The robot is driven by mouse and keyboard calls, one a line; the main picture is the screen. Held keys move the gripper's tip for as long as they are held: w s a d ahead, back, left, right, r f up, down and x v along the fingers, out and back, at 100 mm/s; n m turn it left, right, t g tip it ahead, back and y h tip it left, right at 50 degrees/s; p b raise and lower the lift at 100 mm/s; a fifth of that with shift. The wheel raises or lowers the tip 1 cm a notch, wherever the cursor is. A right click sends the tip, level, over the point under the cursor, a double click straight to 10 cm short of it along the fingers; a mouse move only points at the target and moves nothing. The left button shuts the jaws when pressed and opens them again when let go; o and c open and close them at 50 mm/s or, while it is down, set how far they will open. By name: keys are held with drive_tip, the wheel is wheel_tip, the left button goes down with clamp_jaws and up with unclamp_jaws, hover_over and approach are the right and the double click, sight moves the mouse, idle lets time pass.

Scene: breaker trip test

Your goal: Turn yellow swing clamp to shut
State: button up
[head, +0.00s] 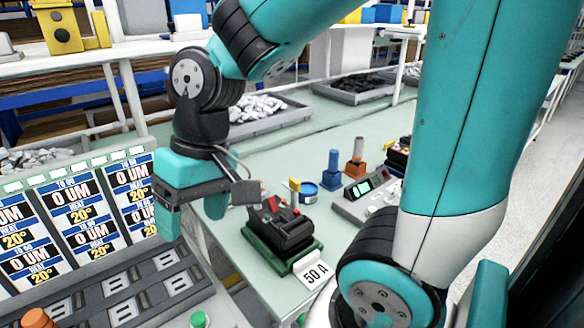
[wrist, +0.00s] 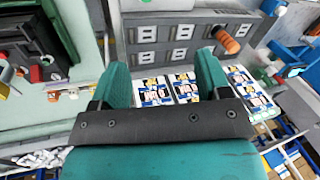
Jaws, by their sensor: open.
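A small yellow part (head: 295,185), which looks like the swing clamp, stands at the back edge of a black breaker (head: 290,232) with a red lever. The breaker sits on a green base (head: 262,249) at the table's edge. The clamp is small here, and I cannot tell its exact angle. My gripper (head: 190,215) is open and empty, to the left of the breaker and apart from it. In the wrist view my gripper (wrist: 162,66) points toward the display panel, with the breaker (wrist: 22,55) at the far left. A small yellow bit (wrist: 73,94) shows beside it.
A grey meter (head: 366,197), a blue-handled tool (head: 333,163) and an orange one (head: 356,160) stand behind. Green table top shows between them.

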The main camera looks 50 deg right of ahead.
drive_tip(key=w+d+r+m+h+p, duration=0.1)
drive_tip(key=w+d+r+m+p, duration=0.1)
drive_tip(key=w+d+m, duration=0.4)
drive_tip(key=w+d+r+m+h+p, duration=0.1)
drive_tip(key=w+d+r+m+p, duration=0.2)
drive_tip(key=d, duration=0.5)
drive_tip(key=m+h+p, duration=0.1)
drive_tip(key=m+p, duration=0.3)
drive_tip(key=m, duration=0.8)
hover_over(294, 180)
wheel_tip(294, 180, down, 2)
drive_tip(key=shift+g, duration=0.4)
wheel_tip(294, 180, down, 18)
drive_tip(key=p, duration=0.3)
drive_tip(key=shift+p, duration=0.4)
drive_tip(key=c, duration=0.9)
